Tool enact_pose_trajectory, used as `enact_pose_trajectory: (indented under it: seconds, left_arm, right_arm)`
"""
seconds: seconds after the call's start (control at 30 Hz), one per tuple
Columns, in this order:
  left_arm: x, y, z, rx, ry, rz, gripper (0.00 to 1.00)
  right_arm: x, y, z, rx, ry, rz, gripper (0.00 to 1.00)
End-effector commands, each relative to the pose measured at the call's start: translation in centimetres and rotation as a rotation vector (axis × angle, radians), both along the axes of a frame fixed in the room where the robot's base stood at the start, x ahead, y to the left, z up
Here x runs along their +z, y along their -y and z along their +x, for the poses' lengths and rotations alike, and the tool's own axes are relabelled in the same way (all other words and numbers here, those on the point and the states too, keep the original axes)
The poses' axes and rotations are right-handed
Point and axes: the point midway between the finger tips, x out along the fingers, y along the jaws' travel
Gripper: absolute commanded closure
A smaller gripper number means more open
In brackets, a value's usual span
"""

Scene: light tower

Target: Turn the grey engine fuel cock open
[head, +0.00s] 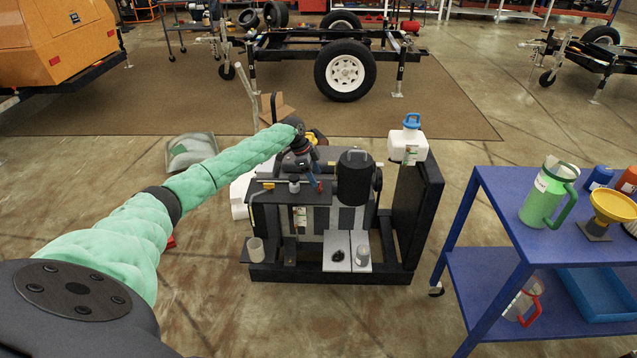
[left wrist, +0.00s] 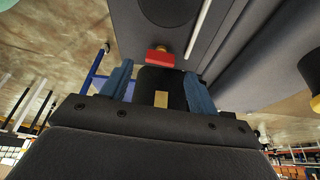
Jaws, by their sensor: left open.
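The engine unit (head: 328,218) stands on a black base frame on the floor, in the middle of the head view. My left gripper (head: 314,180) is over its top, pointing down. In the left wrist view my left gripper (left wrist: 158,88) is open, its two blue fingers apart. A small red block (left wrist: 160,58) with a brass-coloured piece beside it shows just beyond the fingertips, against a dark grey surface. A red part also shows by the fingers in the head view (head: 320,186). I cannot tell which fitting is the grey fuel cock. My right gripper is out of view.
An orange-yellow lever (head: 268,185) sits on the unit's left top. A blue cart (head: 500,225) is at the right. The floor in front is clear.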

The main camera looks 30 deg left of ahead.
Motion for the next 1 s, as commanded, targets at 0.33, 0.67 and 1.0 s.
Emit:
enact_pose_trajectory:
  seconds: [0.33, 0.67, 1.0]
  left_arm:
    - [-3.2, 1.2, 0.5, 0.002, -0.001, 0.001, 0.40]
    - [-3.4, 1.3, 0.6, 0.001, 0.000, 0.001, 0.44]
    - [-3.3, 1.3, 0.6, 0.008, 0.000, 0.001, 0.85]
  right_arm:
    - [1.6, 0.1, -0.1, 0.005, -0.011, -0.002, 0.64]
    - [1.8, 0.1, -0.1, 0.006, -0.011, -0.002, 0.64]
    - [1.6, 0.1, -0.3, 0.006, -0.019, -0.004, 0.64]
